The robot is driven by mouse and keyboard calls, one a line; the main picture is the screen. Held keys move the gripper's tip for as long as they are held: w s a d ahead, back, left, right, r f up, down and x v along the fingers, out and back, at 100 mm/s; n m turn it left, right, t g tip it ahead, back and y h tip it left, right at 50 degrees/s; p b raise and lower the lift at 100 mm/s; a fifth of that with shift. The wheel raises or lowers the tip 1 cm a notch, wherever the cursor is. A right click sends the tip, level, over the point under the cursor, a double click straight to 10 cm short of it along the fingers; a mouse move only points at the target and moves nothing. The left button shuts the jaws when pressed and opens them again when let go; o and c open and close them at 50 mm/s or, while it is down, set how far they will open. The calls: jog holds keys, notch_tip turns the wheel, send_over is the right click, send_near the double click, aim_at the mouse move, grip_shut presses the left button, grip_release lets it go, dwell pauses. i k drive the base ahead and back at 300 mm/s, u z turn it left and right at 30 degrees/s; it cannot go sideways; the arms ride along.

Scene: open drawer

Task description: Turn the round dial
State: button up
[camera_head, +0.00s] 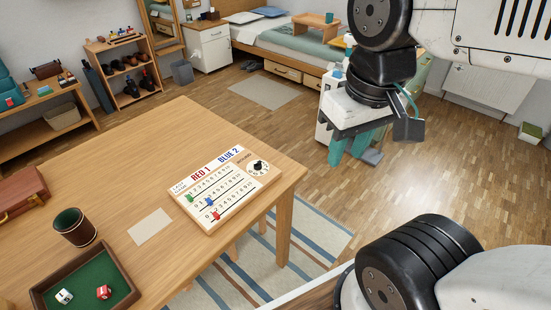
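The round dial (258,167) is a small black knob on a white disc with markings. It sits at the right end of a pale wooden scoreboard (224,188) that lies flat near the far right corner of the table. The board also has number rows with green, blue and red sliders and the words RED 1 and BLUE 2. My gripper (349,151) points down with teal fingers set apart, and no object shows between them. It is to the right of the dial in the picture, past the table's edge and clear of the board.
The wooden table (130,140) also holds a blank card (150,227), a dark dice cup (74,227), a green-lined dice tray (113,283) with two dice, and a brown case (20,193). Bare tabletop lies behind the board. A striped rug (315,238) covers floor beside the table.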

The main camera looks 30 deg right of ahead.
aim_at(257, 165)
jog(key=z, duration=0.55)
jog(key=k, duration=1.25)
jog(key=z, duration=0.65)
jog(key=i, duration=0.6)
jog(key=u, duration=0.55)
jog(key=i, duration=0.75)
jog(key=u, duration=1)
jog(key=i, duration=0.4)
jog(key=u, duration=0.35)
